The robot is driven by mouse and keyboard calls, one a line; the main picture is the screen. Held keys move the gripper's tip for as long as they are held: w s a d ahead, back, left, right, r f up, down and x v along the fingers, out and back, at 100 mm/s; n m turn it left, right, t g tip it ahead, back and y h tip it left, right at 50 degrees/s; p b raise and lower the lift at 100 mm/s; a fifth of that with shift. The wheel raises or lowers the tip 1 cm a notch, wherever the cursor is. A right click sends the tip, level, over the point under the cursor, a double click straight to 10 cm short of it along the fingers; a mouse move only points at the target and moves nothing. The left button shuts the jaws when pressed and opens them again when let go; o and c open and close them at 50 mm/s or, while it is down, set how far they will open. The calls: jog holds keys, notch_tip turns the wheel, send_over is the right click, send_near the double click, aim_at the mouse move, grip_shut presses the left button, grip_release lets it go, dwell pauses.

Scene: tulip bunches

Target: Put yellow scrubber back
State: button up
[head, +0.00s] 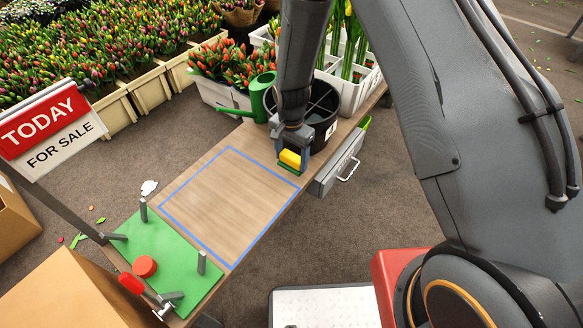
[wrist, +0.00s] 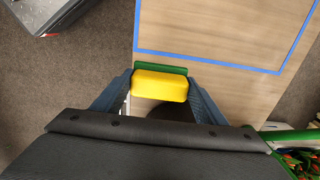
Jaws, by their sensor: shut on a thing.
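The yellow scrubber (head: 290,158) is a small yellow block with a green side. My gripper (head: 291,150) is shut on it, and the arm reaches down over the table's right part. In the wrist view the scrubber (wrist: 160,86) sits between the two fingers of my gripper (wrist: 158,92), its green side facing the table board. The scrubber is just outside the right corner of the blue tape square (head: 198,242). I cannot tell its exact height above the wood.
A black bucket (head: 325,128) and a green watering can (head: 258,98) stand behind my gripper. A grey box (head: 345,160) with a handle hangs at the table's right side. The taped square is empty. A green board (head: 150,238) with posts and red parts lies at the left end.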

aim_at(292, 167)
jog(key=shift+f, duration=2.25)
jog(key=shift+f, duration=0.1)
jog(key=o, duration=1.2)
